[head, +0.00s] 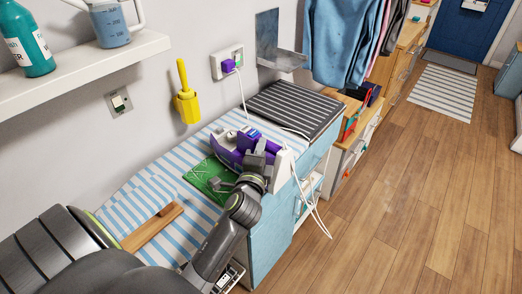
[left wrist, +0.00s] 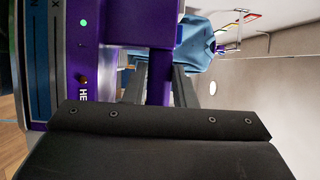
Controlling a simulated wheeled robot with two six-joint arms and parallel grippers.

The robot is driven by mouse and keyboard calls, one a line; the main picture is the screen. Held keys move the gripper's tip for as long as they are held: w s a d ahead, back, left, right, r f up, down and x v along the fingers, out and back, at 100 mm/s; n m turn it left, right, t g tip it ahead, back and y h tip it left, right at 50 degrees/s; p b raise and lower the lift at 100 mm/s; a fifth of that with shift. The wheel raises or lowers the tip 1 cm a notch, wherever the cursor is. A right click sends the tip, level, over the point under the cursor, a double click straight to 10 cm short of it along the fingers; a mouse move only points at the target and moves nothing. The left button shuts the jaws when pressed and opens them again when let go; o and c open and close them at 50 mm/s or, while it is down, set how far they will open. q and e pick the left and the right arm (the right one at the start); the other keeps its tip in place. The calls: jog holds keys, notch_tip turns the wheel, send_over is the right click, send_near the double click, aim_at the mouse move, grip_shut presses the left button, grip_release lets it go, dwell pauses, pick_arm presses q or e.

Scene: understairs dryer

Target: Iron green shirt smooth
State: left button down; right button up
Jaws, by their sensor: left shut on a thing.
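A purple and white iron (head: 228,154) is over the far end of the green shirt (head: 205,176), which lies on a blue-and-white striped cover (head: 150,195). White crease-like marks show on the shirt. My left gripper (head: 256,160) is shut on the iron's purple handle; the handle also shows between the fingers in the left wrist view (left wrist: 158,85). The iron's body and the gripper hide part of the shirt. I cannot tell if the soleplate touches the cloth. A green light is lit on the iron's panel (left wrist: 88,55). My right gripper is not in view.
A white cord runs to a purple plug (head: 228,66) in the wall socket and hangs over the front edge. A dark ribbed mat (head: 295,104) lies beyond the iron. A wooden piece (head: 152,226) lies nearer me. A yellow object (head: 186,102) hangs on the wall.

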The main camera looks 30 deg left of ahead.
aim_at(244, 142)
pick_arm(q)
jog(key=shift+f+b, duration=0.3)
jog(key=shift+b, duration=0.05)
jog(key=shift+w+a, duration=0.15)
jog(key=shift+a, duration=2.3)
jog(key=shift+w+a, duration=0.1)
jog(key=shift+a, duration=1.3)
jog(key=shift+d, duration=0.1)
jog(key=shift+d+f, duration=0.1)
jog(key=shift+d, duration=0.5)
jog(key=shift+s+d+p, duration=0.2)
jog(key=shift+d+p, duration=0.15)
jog(key=shift+d, duration=1.5)
